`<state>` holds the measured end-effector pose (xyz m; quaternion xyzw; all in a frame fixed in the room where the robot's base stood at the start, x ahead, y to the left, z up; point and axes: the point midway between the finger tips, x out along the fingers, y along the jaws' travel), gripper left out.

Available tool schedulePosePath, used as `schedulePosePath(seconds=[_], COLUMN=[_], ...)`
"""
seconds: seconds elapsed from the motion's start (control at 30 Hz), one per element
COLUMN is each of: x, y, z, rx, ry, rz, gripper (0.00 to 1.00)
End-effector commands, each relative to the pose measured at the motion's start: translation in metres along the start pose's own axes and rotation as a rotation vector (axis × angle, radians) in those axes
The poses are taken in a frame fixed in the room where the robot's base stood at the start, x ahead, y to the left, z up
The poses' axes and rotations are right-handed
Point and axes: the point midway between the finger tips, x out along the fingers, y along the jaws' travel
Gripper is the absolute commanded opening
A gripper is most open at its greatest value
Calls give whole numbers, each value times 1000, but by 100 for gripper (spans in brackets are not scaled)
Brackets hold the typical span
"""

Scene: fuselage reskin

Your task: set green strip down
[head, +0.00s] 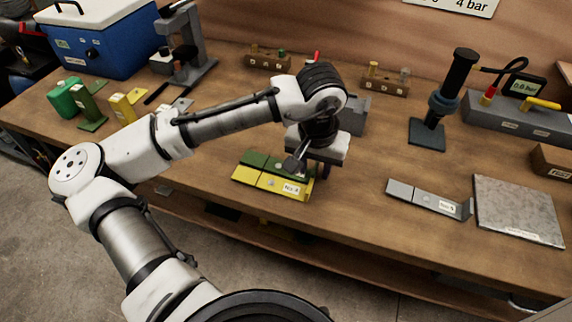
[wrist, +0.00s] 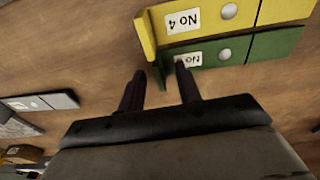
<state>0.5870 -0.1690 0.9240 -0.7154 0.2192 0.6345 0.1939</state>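The green strip (head: 256,159) lies on the wooden bench, directly behind and alongside the yellow strip (head: 262,182), which is labelled No 4. In the wrist view the green strip (wrist: 268,47) lies flat with a white label, partly hidden by a finger, and an upturned end. The yellow strip (wrist: 276,12) is beside it. My gripper (wrist: 161,78) is open, its two dark fingers spread, with the green upturned end between the fingertips or just beyond them. I cannot tell whether either finger touches it. In the head view my gripper (head: 308,168) is over the right end of the strips.
A grey strip (head: 416,195) and a grey plate (head: 518,209) lie to the right. A dark press-like tool (head: 440,108) and small racks stand behind. Green and yellow parts, a stand (head: 186,45) and a blue cooler (head: 102,45) are at left. The bench front between the strips is clear.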

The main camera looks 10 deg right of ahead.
Motion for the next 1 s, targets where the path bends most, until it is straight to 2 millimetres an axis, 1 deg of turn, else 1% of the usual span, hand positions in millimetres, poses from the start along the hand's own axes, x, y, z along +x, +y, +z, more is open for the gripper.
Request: schedulePosePath(seconds=[0.2,0.23,0.4,0.5,0.87,1.0], x=[2,2,1,1,1,-6], y=[0,0,0,0,0,0], z=[0,0,0,0,0,-1], rx=[0,0,0,0,1,0], ry=[1,1,1,1,0,1], rz=[0,0,0,0,1,0], gripper=[34,33,10,0,0,0])
